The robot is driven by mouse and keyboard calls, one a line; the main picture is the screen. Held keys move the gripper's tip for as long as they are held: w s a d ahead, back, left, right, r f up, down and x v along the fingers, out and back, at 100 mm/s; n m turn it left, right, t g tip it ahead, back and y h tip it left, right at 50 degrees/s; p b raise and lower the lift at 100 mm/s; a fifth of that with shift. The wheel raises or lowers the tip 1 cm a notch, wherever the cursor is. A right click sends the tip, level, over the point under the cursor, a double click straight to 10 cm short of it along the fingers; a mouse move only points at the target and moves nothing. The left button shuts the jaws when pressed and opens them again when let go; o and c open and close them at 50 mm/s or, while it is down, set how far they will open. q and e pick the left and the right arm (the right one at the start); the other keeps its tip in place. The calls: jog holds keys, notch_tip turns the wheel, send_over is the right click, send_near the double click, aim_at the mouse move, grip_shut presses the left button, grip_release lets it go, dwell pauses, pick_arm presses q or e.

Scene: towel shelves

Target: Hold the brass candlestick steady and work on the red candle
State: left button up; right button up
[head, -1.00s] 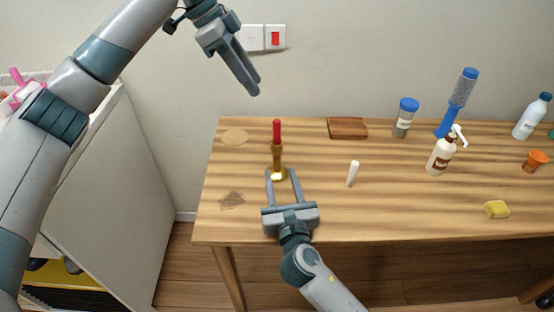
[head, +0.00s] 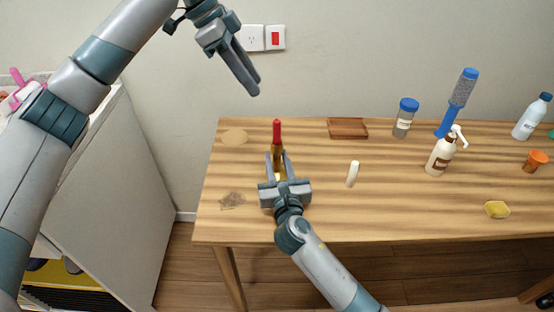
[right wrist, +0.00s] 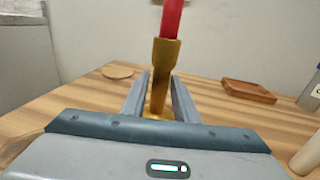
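The brass candlestick (head: 276,155) stands upright on the wooden table with the red candle (head: 277,132) in its top. The right wrist view also shows the candlestick (right wrist: 163,75) and the lower part of the red candle (right wrist: 171,18). My right gripper (head: 276,160) is open at the candlestick, with one finger on each side of the stem. In the right wrist view a gap shows on either side of the stem. The candlestick's base is mostly hidden by the gripper. My left gripper (head: 253,90) is above the table's back left, empty; its fingers overlap, so its opening is unclear.
A white candle (head: 352,174) stands to the right. A wooden tray (head: 347,128), a round mat (head: 235,137) and a grey patch (head: 232,200) lie around. A jar (head: 405,118), spray bottle (head: 441,154), blue brush (head: 456,104) and yellow sponge (head: 497,209) are further right.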

grip_shut()
pick_arm(q)
jog(key=shift+o, duration=1)
jog(key=n+t+y, duration=0.3)
jog(key=n, duration=0.6)
send_near(277, 135)
jog(key=shift+w+d+r, duration=0.1)
jog(key=shift+w+r, duration=0.5)
jog(key=shift+w, duration=0.15)
jog(key=shift+f, duration=0.1)
jog(key=shift+d+x, duration=0.1)
jog(key=shift+x, duration=2.85)
jog(key=shift+d+x, duration=0.15)
jog(key=shift+x, duration=2.8)
